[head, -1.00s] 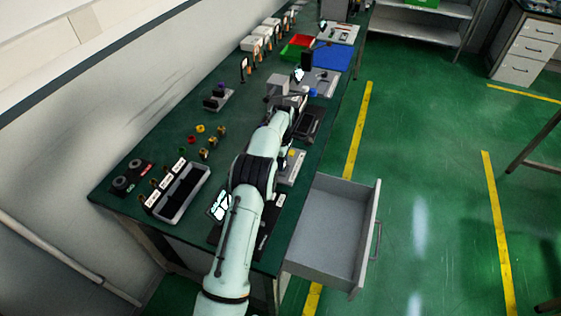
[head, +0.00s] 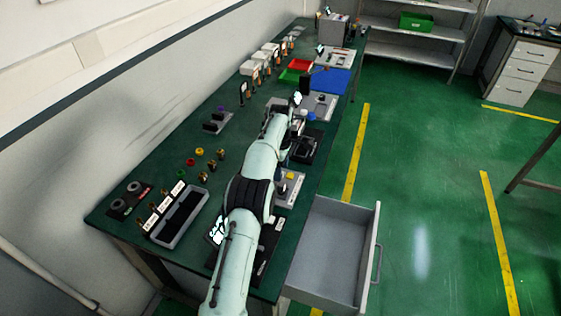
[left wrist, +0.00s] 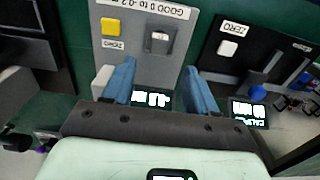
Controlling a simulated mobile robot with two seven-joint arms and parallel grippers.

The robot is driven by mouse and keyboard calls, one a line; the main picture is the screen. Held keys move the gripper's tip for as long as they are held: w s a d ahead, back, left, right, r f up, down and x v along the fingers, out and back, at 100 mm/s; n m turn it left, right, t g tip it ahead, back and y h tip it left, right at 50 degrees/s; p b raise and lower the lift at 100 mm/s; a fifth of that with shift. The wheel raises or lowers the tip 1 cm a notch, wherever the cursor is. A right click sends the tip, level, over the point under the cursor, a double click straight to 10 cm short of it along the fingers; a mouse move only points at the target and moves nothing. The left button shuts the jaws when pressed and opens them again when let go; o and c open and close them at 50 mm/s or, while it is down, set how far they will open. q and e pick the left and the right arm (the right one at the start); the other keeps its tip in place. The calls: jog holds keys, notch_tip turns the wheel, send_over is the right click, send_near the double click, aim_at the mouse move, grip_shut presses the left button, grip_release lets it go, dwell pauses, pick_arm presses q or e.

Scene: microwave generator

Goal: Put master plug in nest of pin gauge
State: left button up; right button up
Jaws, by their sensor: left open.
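The pin gauge appears to be the grey station with a yellow button (left wrist: 110,27) and a "GOOD 0 to -0.2" label; in the head view its grey base (head: 289,200) lies just right of my arm. A small metallic piece (left wrist: 159,40) sits on its face; I cannot tell if it is the master plug or how deep it sits. My left gripper (left wrist: 161,85) is open, its two blue fingers apart over the near edge of the station, with nothing visible between them. In the head view my arm mostly hides this gripper. My right gripper is out of view.
A black device with a white "ZERO" button (left wrist: 228,48) stands beside the station. An open drawer (head: 335,250) juts out at the right.

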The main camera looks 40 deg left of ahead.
pick_arm(q)
notch_tip(320, 180, up, 4)
jog(key=shift+f, duration=0.25)
jog(key=shift+f, duration=0.1)
dwell(0.4)
